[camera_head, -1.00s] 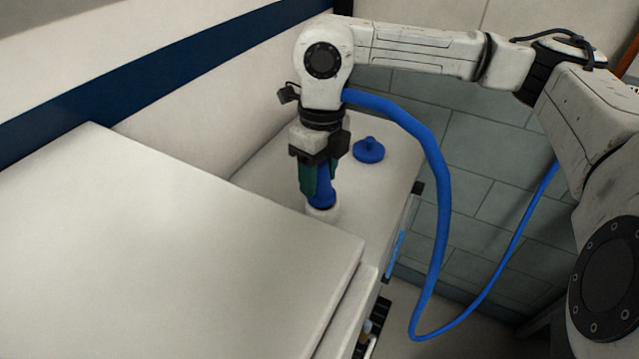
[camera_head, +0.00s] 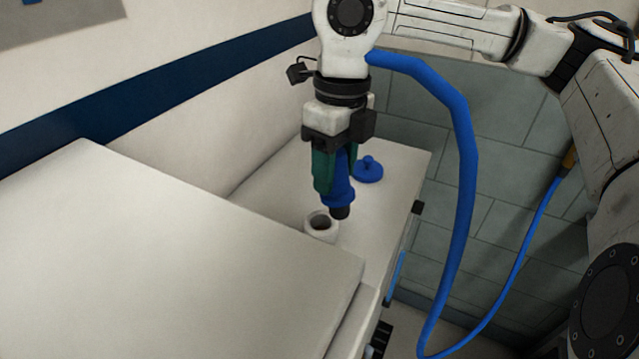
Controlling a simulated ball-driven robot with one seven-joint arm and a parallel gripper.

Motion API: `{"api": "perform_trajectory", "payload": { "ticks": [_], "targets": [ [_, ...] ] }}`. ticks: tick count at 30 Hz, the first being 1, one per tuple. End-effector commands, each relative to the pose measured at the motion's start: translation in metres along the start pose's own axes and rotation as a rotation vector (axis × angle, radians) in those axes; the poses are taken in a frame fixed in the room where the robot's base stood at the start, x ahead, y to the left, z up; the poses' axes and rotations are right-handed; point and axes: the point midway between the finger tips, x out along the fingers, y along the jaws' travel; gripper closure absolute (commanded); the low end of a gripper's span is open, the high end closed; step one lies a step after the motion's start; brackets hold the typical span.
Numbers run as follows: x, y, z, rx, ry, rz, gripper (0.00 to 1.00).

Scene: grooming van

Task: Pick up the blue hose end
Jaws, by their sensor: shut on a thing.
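The blue hose end (camera_head: 341,190) is a blue nozzle with a dark tip. My gripper (camera_head: 333,180), with green fingers, is shut on it and points down. The tip hangs above and slightly right of a white round socket (camera_head: 321,226) with a dark hole, apart from it. The blue hose (camera_head: 463,170) shows from behind my wrist, loops down at the right and runs up to the far right. The upper part of the hose end is hidden by the fingers.
A blue knobbed cap (camera_head: 368,169) lies on the white counter (camera_head: 395,185) behind the gripper. A raised white surface (camera_head: 180,250) fills the left foreground. A wall with a dark blue stripe (camera_head: 200,75) bounds the left. Grey tiles lie beyond the counter's right edge.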

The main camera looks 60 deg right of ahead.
Motion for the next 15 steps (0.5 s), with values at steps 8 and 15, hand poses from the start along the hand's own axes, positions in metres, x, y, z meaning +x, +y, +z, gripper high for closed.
{"api": "perform_trajectory", "payload": {
  "ticks": [8, 15],
  "targets": [
    [-0.029, 0.009, -0.053, 0.001, -0.002, -0.003, 0.97],
    [-0.044, 0.015, -0.085, 0.001, -0.002, -0.001, 0.97]
  ]
}}
